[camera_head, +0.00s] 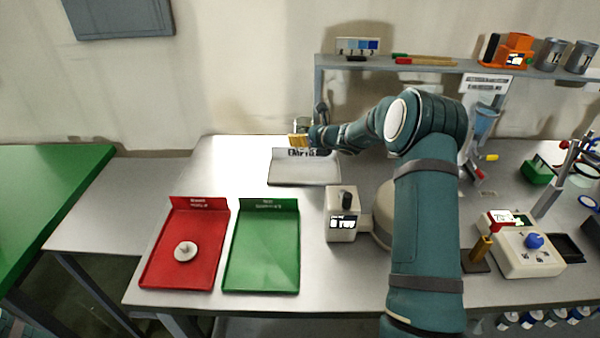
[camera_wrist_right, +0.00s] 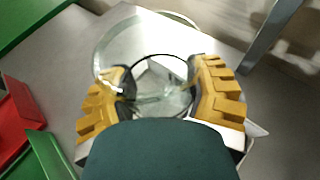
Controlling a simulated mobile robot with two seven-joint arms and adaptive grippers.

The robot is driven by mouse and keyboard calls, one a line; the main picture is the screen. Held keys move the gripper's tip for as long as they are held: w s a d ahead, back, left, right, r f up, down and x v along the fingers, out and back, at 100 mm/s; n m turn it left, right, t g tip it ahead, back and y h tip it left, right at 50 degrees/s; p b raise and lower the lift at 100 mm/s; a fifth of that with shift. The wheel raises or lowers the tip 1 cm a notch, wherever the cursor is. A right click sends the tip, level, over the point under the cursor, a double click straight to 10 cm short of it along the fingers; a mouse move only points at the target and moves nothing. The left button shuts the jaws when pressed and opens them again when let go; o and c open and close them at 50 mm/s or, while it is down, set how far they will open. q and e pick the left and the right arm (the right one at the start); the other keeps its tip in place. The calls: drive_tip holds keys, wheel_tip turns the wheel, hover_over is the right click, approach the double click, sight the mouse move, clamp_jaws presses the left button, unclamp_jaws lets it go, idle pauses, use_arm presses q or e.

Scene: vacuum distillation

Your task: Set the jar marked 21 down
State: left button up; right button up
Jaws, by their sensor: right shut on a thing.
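My right gripper (camera_head: 300,140) reaches to the back of the table, over the rear edge of the white tray (camera_head: 304,171). In the right wrist view its yellow ribbed fingers (camera_wrist_right: 162,95) are shut on a clear glass jar (camera_wrist_right: 160,76), one on each side. In the head view only a small part of the jar (camera_head: 301,123) shows, behind the gripper. No mark 21 can be read. I cannot tell whether the jar's base touches anything. My left gripper is not in view.
A red tray (camera_head: 160,265) with a pale round piece (camera_head: 185,251) and an empty green tray (camera_head: 262,250) lie at the front left. A white device with a black knob (camera_head: 341,222) stands right of them. A shelf (camera_head: 400,66) runs along the back right.

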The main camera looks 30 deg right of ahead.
sight(308, 151)
wheel_tip(308, 151, down, 5)
drive_tip(key=shift+s+r+b, duration=0.15)
drive_tip(key=shift+r+b, duration=0.05)
drive_tip(key=shift+b, duration=0.2)
drive_tip(key=shift+f, duration=0.55)
drive_tip(key=shift+f+b, duration=0.35)
drive_tip(key=shift+f, duration=1.45)
drive_tip(key=shift+f, duration=0.1)
drive_tip(key=o, duration=1.3)
drive_tip(key=shift+o, duration=0.2)
